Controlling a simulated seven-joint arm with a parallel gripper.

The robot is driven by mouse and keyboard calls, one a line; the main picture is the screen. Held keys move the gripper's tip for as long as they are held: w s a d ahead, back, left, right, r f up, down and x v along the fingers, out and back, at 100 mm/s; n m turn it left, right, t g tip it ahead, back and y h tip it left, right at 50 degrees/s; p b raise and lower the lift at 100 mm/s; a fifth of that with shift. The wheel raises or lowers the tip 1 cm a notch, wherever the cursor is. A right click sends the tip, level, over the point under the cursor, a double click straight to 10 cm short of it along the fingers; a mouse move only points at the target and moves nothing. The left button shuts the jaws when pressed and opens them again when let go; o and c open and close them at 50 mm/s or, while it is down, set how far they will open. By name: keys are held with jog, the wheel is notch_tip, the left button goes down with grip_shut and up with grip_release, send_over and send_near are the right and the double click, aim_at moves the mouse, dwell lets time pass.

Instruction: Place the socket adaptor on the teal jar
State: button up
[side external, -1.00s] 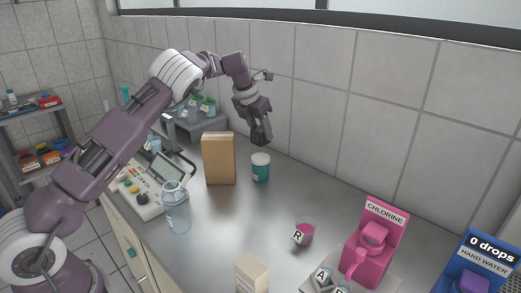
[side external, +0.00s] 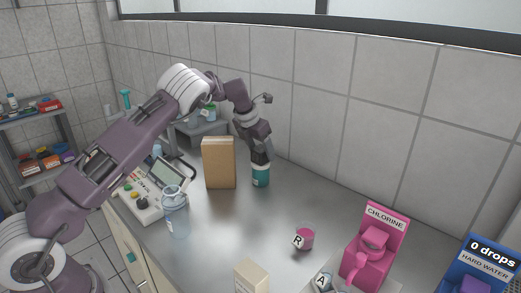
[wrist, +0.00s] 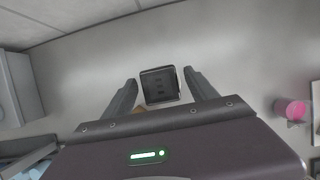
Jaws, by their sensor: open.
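The teal jar (side external: 261,177) stands upright on the grey bench, right of the brown box. My gripper (side external: 260,157) points down right at its top and hides its white lid. In the wrist view the socket adaptor, a dark square block with slots in its face (wrist: 160,86), sits between my two fingers (wrist: 159,77). The fingers are open, with a gap on each side of the block. The adaptor appears to be over the jar's top, but the jar is hidden behind it in the wrist view. I cannot tell exactly how it is seated.
The brown box (side external: 219,163) stands close left of the jar. A clear bottle (side external: 176,215) and a control panel (side external: 152,190) are further left. A pink cup (side external: 304,237) and the pink chlorine dispenser (side external: 374,245) are front right. The tiled wall is behind; the middle bench is clear.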

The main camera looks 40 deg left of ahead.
jog(key=s+d+r+m+h, duration=0.1)
jog(key=s+d+r+m, duration=0.25)
jog(key=s+r, duration=0.45)
jog(key=s+d+r+m+h, duration=0.15)
jog(key=s+r+m, duration=0.35)
jog(key=r, duration=0.6)
jog(key=s+d+r+m, duration=0.2)
jog(key=s+d+m, duration=0.25)
jog(key=s, duration=0.25)
jog(key=s+d+r+m, duration=0.2)
jog(key=s+d+m, duration=0.1)
jog(key=s+m, duration=0.35)
jog(key=s+d+f+m+y, duration=0.1)
jog(key=s+d+f+m, duration=0.1)
jog(key=s+m, duration=0.6)
jog(key=s+d+f+m+t+y, duration=0.1)
jog(key=s+f+m, duration=0.3)
jog(key=s+m, duration=0.4)
jog(key=s+d, duration=0.1)
jog(key=s, duration=0.2)
jog(key=shift+s+f, duration=0.2)
jog(key=shift+s, duration=0.15)
